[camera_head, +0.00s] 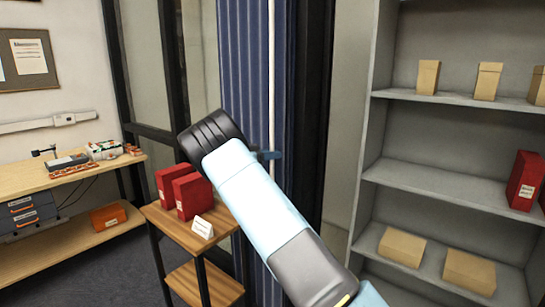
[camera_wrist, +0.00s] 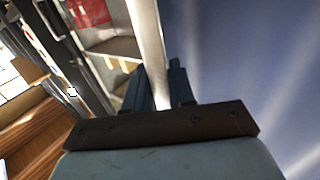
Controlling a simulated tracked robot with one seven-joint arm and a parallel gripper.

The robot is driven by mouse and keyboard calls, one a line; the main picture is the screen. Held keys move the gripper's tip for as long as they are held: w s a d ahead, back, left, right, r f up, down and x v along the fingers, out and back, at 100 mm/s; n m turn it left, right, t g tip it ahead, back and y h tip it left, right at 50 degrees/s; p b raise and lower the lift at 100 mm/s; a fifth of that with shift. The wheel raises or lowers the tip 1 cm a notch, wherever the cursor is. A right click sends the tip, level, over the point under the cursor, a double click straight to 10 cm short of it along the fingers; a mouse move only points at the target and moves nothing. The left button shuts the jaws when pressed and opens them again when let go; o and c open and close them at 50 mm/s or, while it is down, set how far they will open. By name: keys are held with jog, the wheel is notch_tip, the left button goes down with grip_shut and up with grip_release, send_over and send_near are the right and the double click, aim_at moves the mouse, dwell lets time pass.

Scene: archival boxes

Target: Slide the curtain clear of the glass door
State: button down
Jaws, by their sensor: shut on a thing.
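The dark blue curtain (camera_head: 243,60) hangs in upright folds in the head view, and fills the right side of the wrist view (camera_wrist: 245,60). A white upright rod (camera_head: 271,60) runs along its right edge. My gripper (camera_wrist: 157,88) is shut on this rod (camera_wrist: 150,45), which passes between its two dark fingers. In the head view my arm and wrist cover the curtain's lower part, and only a bit of the gripper (camera_head: 266,155) shows. Glass panels (camera_head: 143,60) in a black frame show left of the curtain; I cannot tell which panel is the door.
A small wooden stand (camera_head: 165,222) with red boxes (camera_head: 194,195) and a white card (camera_head: 202,227) is just left of my arm. A workbench (camera_head: 60,185) is further left. Grey shelves (camera_head: 440,185) with archival boxes stand at right, beyond a black post (camera_head: 314,100).

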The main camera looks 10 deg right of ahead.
jog(key=shift+w+a, duration=0.25)
jog(key=shift+a, duration=0.4)
jog(key=c, duration=1.4)
grip_release()
jog(key=shift+o, duration=0.6)
jog(key=shift+w+a+t, duration=0.15)
jog(key=shift+a+t, duration=0.05)
jog(key=shift+t, duration=0.1)
jog(key=shift+o, duration=0.8)
jog(key=shift+d, duration=0.35)
jog(key=s+a, duration=0.1)
jog(key=a, duration=1.2)
jog(key=shift+s+a, duration=0.15)
jog(key=shift+a, duration=0.25)
jog(key=shift+f, duration=0.1)
